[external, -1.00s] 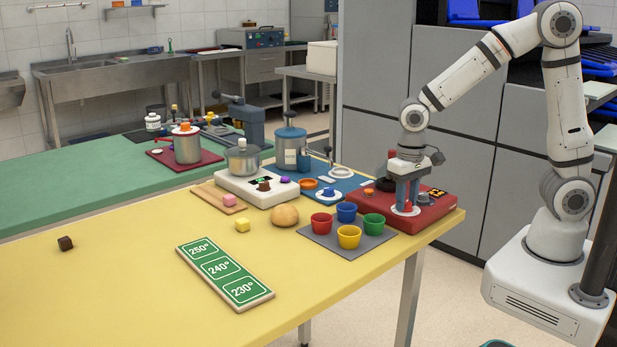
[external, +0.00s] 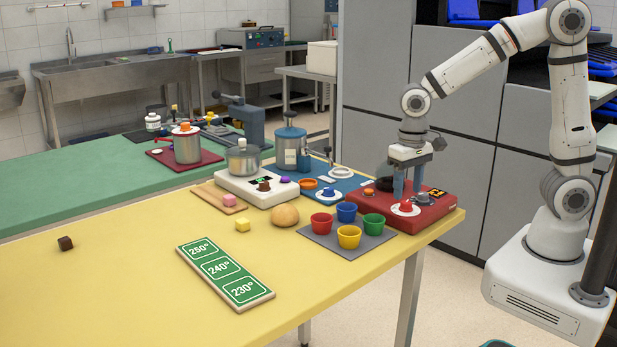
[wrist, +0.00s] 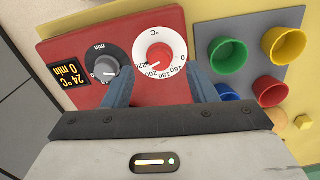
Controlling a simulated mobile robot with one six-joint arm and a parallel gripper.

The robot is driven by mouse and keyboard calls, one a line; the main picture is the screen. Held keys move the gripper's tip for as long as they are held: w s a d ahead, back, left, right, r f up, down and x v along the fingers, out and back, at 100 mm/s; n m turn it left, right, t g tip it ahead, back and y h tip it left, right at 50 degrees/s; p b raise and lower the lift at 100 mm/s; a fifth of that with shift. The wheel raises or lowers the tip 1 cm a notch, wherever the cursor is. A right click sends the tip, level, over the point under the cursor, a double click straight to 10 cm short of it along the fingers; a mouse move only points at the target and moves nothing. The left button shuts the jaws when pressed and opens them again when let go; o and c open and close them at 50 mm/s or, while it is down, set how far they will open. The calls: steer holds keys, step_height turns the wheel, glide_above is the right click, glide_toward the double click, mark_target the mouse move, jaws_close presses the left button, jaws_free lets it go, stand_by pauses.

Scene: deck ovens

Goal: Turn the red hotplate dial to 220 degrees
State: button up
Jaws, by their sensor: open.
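The red hotplate (external: 433,213) stands at the right end of the yellow table. Its red dial (external: 405,207) has a white numbered ring and also shows in the wrist view (wrist: 159,55). There the 220 mark lies at the ring's lower left, close to a small dark mark; I cannot tell exactly where the dial points. My gripper (external: 408,192) is open and empty above the hotplate. In the wrist view its fingers (wrist: 160,88) are spread below the dial's two sides in the picture, clear of the knob.
A grey minute dial (wrist: 105,67) and a display (wrist: 70,88) reading 24 °C and 0 min sit beside the red dial. A grey mat (external: 318,236) with several coloured cups is close in front. A blue hotplate (external: 345,183) stands to the left.

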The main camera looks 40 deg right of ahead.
mark_target(407, 202)
steer(key=shift+r, duration=2.25)
steer(key=shift+d+r, duration=0.1)
steer(key=shift+d, duration=0.2)
steer(key=s+d+r+t+p, duration=0.1)
steer(key=s+d+r+p, duration=0.1)
steer(key=d, duration=0.9)
steer(key=s+d+r+n+t+p, duration=0.1)
steer(key=s+d, duration=0.4)
steer(key=d, duration=0.7)
step_height(407, 202, up, 2)
steer(key=shift+d+t+p, duration=0.15)
steer(key=shift+t+p, duration=0.15)
steer(key=shift+p, duration=0.2)
steer(key=shift+s, duration=0.1)
